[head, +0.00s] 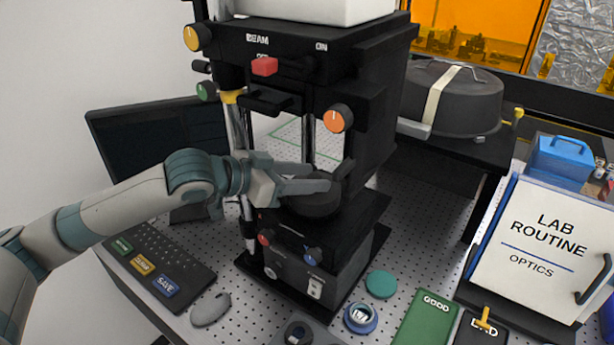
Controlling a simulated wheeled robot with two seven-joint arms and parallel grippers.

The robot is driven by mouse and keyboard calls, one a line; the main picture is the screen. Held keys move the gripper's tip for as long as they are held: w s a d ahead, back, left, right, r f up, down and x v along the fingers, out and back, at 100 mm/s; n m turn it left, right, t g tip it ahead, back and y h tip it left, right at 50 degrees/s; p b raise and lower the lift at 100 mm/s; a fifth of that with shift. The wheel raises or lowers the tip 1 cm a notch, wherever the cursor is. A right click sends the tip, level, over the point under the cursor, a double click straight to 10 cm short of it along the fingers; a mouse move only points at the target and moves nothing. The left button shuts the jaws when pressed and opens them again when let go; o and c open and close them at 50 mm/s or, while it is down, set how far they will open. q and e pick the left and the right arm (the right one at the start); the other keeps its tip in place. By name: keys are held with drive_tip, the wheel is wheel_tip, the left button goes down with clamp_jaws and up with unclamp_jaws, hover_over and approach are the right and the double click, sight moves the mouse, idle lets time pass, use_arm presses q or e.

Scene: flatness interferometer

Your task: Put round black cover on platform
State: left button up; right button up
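A round black piece (314,206), which looks like the round black cover, sits at the black platform (368,212) of the interferometer, under its upper housing. A black upright part (346,168) shows at its right side. My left gripper (326,178) reaches in from the left, its two fingers over the round piece and partly hiding it. A dark gap shows between the fingers; whether they grip anything is unclear. I cannot tell whether the piece rests fully on the platform. My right gripper is not in view.
A large dark round case (462,98) with a pale strap stands on a black shelf at the right. The interferometer's housing (290,35) and posts crowd the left gripper. A keyboard (150,262), mouse (210,309), green disc (381,284) and lab binder (540,245) lie around it.

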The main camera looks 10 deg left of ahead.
use_arm(q)
drive_tip(key=shift+r, duration=0.1)
drive_tip(key=shift+s+a+r, duration=0.1)
drive_tip(key=shift+s+a, duration=0.2)
drive_tip(key=shift+a, duration=0.05)
drive_tip(key=b+v, duration=0.3)
drive_tip(key=v, duration=0.8)
drive_tip(key=shift+b, duration=0.3)
drive_tip(key=shift+r, duration=0.1)
